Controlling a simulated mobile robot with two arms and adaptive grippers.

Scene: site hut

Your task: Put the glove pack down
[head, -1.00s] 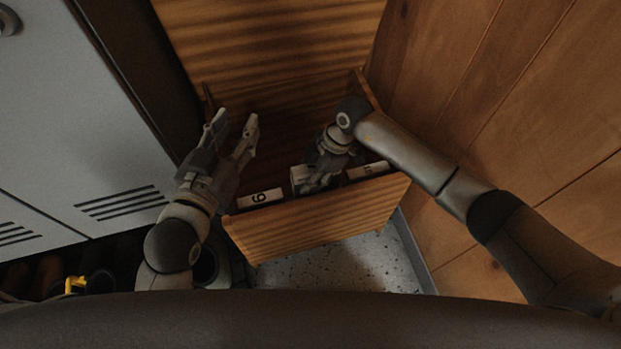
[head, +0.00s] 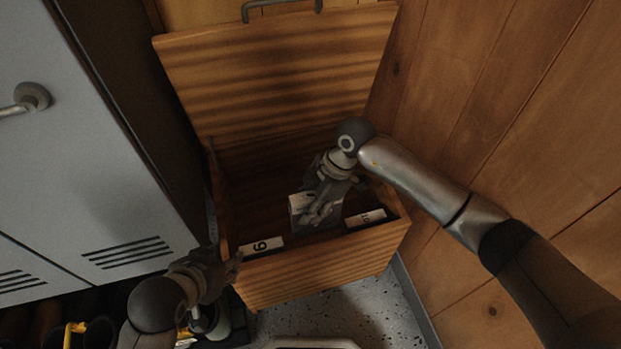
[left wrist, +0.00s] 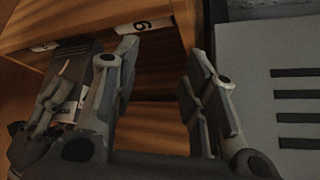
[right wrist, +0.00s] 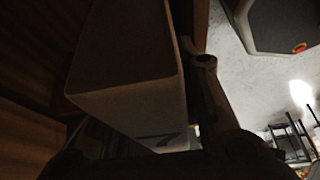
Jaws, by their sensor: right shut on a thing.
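The glove pack (head: 301,205) is a small pale box with dark parts, held inside an open wooden chest (head: 320,262). My right gripper (head: 318,212) reaches in from the right and is shut on it. In the right wrist view the pack (right wrist: 125,60) fills the upper left as a large pale box beside one finger. Its underside is dark, so I cannot tell if it touches the chest floor. My left gripper (head: 228,268) is empty at the chest's front left corner. Its two fingers stand apart in the left wrist view (left wrist: 162,80).
White number cards (head: 262,246) (head: 366,219) sit along the chest's front wall. The raised lid (head: 280,75) stands behind. A grey locker (head: 80,150) is at the left and a plank wall (head: 480,120) at the right. Dark boots with yellow (head: 75,332) stand at lower left.

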